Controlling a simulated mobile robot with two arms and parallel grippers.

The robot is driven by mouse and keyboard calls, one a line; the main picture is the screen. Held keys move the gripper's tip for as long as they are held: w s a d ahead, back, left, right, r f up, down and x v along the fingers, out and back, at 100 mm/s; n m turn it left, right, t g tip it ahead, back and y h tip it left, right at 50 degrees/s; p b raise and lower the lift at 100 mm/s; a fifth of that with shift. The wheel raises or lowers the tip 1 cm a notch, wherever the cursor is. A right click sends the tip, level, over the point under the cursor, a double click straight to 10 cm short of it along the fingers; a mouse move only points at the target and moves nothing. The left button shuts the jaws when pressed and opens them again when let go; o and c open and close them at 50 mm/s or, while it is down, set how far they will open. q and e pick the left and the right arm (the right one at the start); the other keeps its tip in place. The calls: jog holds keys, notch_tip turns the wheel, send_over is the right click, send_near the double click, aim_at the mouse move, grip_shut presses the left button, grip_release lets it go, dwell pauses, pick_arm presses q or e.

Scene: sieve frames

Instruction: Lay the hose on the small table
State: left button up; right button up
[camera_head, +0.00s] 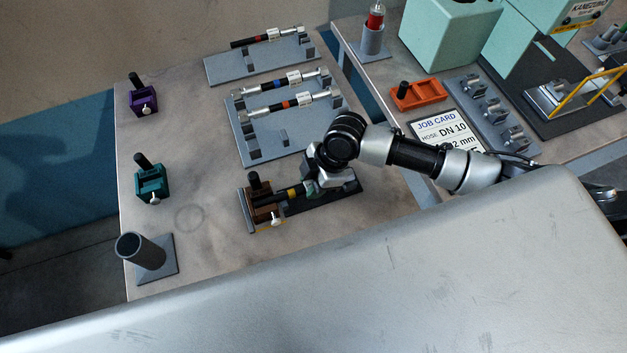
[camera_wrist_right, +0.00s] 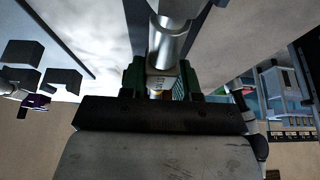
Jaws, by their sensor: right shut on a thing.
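A short black hose with a yellow band (camera_head: 293,192) is near the front of the left-hand table (camera_head: 205,110). Its left end is at a brown clamp block (camera_head: 259,203). My right gripper (camera_head: 312,187) is shut on the hose's right end, above a dark base plate. In the wrist view the right gripper's green pads (camera_wrist_right: 162,82) close around a silver fitting (camera_wrist_right: 172,42). Most of the hose is hidden there by the gripper body. I cannot tell whether the hose is still seated in the clamp. My left gripper is not in view.
Three other hoses lie in grey racks (camera_head: 245,140) behind. Purple (camera_head: 144,101) and teal (camera_head: 151,184) clamps and a grey tube holder (camera_head: 142,252) stand left. The left table's middle-left is clear.

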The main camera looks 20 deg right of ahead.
jog(key=shift+a, duration=0.45)
jog(key=o, duration=1.1)
jog(key=b+v, duration=0.2)
jog(key=v, duration=0.8)
jog(key=shift+d+r, duration=0.15)
jog(key=shift+r, duration=0.2)
